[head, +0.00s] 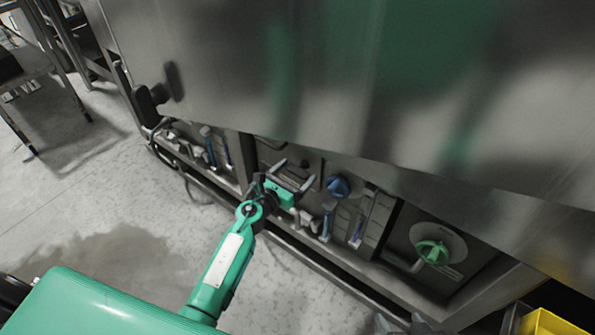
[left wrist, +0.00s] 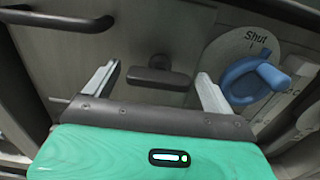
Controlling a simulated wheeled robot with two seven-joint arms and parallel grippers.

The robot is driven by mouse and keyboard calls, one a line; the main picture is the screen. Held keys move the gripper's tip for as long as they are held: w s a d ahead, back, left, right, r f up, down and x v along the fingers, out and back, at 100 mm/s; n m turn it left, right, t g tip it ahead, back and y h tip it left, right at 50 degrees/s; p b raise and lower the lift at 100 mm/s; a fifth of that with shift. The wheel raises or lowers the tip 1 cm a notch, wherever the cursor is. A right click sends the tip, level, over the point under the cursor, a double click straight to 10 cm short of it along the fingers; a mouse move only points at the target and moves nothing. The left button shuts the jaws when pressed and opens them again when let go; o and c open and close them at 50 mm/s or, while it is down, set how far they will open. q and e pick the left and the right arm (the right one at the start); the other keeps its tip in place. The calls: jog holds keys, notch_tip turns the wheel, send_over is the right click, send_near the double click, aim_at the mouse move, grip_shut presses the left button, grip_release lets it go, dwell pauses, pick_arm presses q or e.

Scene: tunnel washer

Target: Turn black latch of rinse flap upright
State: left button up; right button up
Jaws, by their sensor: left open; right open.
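The black latch (left wrist: 160,77) shows in the left wrist view as a dark bar on a round stem, lying roughly crosswise on a grey metal panel, which I take to be the rinse flap (left wrist: 140,40). My left gripper (head: 294,174) is open at the low panels of the machine. In the left wrist view its two pale fingers (left wrist: 158,73) appear on either side of the latch, with gaps on both sides. I cannot tell how far short of the panel the fingertips are. In the head view the latch is hidden by the gripper.
A blue knob (left wrist: 250,80) marked "Shut" sits right of the latch; it also shows in the head view (head: 338,186). A dark bar handle (left wrist: 55,20) is at upper left. A green knob (head: 432,252) is further right. The large steel housing (head: 330,80) overhangs the panels.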

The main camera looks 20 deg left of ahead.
pick_arm(q)
jog(key=shift+w+d, duration=0.2)
jog(key=shift+w, duration=0.35)
jog(key=c, duration=1)
